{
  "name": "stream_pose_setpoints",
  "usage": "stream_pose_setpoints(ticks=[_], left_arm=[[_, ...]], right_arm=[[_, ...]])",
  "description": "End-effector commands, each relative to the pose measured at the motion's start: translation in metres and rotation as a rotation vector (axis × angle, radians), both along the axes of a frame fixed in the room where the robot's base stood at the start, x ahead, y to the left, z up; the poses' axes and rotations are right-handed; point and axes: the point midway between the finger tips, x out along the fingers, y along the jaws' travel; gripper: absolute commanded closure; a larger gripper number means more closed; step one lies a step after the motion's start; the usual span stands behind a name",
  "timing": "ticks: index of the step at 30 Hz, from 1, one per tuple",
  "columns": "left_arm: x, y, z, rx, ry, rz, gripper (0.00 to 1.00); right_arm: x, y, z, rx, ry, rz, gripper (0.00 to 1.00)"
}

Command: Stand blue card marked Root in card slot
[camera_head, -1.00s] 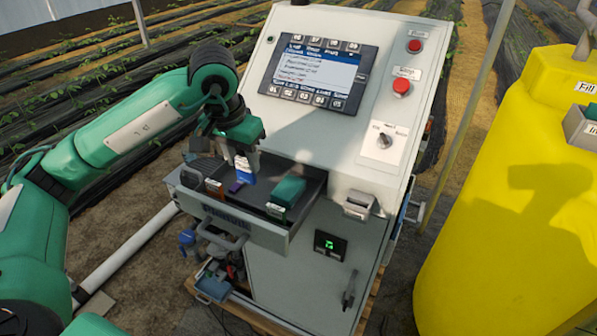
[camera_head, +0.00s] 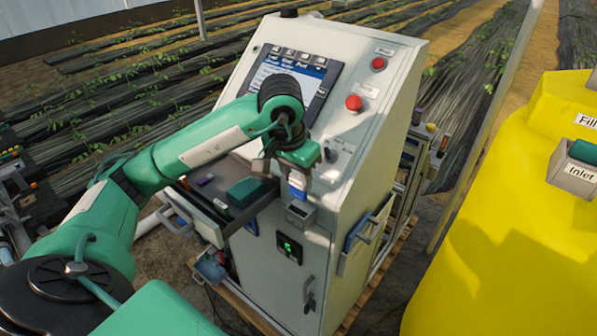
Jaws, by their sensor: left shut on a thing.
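My left gripper (camera_head: 296,168) is shut on the blue card (camera_head: 297,188), which hangs below the fingers. The card shows white and blue; its lettering is too small to read. The card slot (camera_head: 301,214) is a small grey holder on the cabinet front, right of the open tray. The card hangs just above the slot, close to it in the picture; I cannot tell whether they touch. My right gripper is not in view.
The open tray (camera_head: 215,219) holds a green block (camera_head: 246,191), a purple piece (camera_head: 205,180) and other small cards. The cabinet's sloping panel has a screen, red buttons (camera_head: 354,103) and a knob. A yellow tank (camera_head: 500,230) stands at the right.

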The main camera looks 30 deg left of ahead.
Motion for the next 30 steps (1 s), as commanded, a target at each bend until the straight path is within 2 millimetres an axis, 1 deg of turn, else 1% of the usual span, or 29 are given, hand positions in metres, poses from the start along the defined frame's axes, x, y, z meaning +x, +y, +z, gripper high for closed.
stream_pose_setpoints(ticks=[5,8,18,29,30], left_arm=[[0.0,0.0,-0.012,-0.002,0.002,0.0,0.88],[0.0,0.0,-0.018,-0.001,0.0,0.0,0.88],[0.0,0.0,-0.038,-0.001,0.001,-0.001,0.88],[0.0,0.0,-0.06,-0.001,0.001,0.0,0.88],[0.0,0.0,-0.063,-0.001,0.0,-0.001,0.88]], right_arm=[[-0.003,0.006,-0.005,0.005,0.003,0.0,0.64],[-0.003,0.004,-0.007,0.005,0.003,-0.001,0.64],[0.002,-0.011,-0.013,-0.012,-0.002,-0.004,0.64],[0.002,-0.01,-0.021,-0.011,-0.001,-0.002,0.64],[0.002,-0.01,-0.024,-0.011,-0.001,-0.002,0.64]])
